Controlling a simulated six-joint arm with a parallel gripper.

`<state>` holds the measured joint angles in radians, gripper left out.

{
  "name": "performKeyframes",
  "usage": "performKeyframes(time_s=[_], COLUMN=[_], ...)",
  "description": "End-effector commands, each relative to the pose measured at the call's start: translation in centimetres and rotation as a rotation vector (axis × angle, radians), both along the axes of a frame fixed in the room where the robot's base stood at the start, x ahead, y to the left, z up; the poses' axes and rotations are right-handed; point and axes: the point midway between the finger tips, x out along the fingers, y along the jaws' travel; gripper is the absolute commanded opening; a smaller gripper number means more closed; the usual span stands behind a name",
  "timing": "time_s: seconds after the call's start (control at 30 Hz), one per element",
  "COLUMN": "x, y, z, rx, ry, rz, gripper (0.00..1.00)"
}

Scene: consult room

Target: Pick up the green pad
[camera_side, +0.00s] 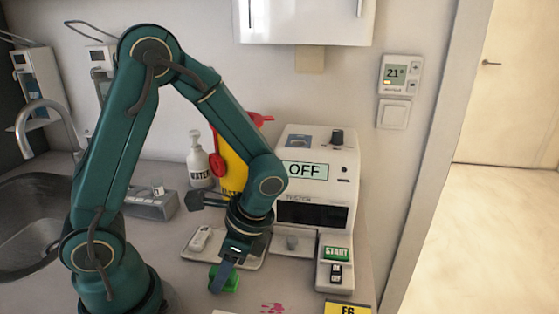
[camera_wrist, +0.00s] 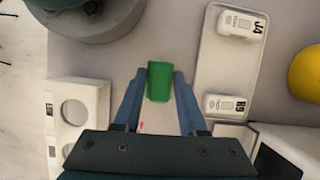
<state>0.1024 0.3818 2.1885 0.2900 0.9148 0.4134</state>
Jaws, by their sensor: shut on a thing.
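The green pad (camera_wrist: 159,84) is a small block between the two fingertips of my gripper (camera_wrist: 160,74) in the wrist view. In the side view the green pad (camera_side: 231,281) shows at the lower middle, partly hidden by a finger of my gripper (camera_side: 221,280). My gripper is shut on the pad and points down at the counter. Whether the pad touches the counter or is just above it, I cannot tell.
A white tray (camera_wrist: 203,95) holding two labelled white devices lies beside the pad. A machine reading OFF (camera_side: 318,150) stands behind it to the right. A yellow container (camera_side: 232,170), a bottle (camera_side: 198,165) and a sink (camera_side: 30,215) are farther left. A yellow sign (camera_side: 347,308) is at front right.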

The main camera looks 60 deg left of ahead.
Motion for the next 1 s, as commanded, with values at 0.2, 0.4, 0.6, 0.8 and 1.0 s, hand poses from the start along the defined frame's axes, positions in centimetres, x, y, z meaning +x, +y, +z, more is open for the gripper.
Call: performKeyframes(time_s=[0.2, 0.4, 0.6, 0.8, 1.0], x=[-0.8, -2.7, -4.3, -5.2, -5.6], y=[1.6, 5.2, 8.0, 9.6, 10.2], z=[3.4, 5.8, 7.7, 8.7, 9.2], rx=[-0.001, 0.001, 0.001, -0.001, 0.0], ry=[-0.007, -0.007, -0.005, -0.002, 0.0], rz=[0.011, 0.013, 0.01, 0.005, 0.001], gripper=[0.0, 0.0, 0.0, 0.0, 0.0])
